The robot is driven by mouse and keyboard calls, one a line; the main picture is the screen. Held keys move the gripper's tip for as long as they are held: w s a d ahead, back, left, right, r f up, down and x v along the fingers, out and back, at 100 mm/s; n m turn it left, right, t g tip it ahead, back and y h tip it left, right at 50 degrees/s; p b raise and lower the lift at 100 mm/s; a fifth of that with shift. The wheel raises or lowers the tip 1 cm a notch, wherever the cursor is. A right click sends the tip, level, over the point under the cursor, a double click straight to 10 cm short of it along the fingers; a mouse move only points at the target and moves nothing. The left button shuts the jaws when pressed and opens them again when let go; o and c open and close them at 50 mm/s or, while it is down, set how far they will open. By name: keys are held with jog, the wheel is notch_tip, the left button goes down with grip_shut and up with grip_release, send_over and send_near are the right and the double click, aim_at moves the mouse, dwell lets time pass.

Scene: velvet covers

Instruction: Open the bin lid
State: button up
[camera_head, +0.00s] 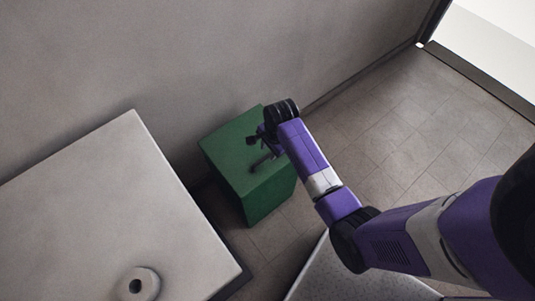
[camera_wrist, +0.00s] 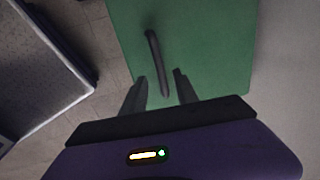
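The green bin (camera_head: 267,196) stands on the floor against the wall, and its flat green lid (camera_head: 222,150) looks closed. In the wrist view the lid (camera_wrist: 220,45) fills the upper middle. A thin dark bar (camera_wrist: 156,58), seemingly the lid's handle, lies on it lengthwise. My gripper (camera_head: 256,150) is over the lid in the head view. In the wrist view my gripper (camera_wrist: 160,76) is open, with one finger on each side of the bar's near end. I cannot tell how high the fingers are above the lid. Nothing is visibly held.
A pale grey counter (camera_head: 110,200) with a round white object (camera_head: 138,285) on it stands left of the bin. A speckled light surface (camera_head: 345,275) is at the bottom. The wall (camera_head: 180,60) is right behind the bin. Tiled floor (camera_head: 400,130) is clear to the right.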

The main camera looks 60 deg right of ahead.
aim_at(267, 156)
jog(key=shift+w+d+f, duration=0.1)
jog(key=shift+w+f, duration=0.1)
jog(key=shift+f, duration=0.8)
jog(key=shift+w+f, duration=0.2)
jog(key=shift+f, duration=0.75)
grip_shut()
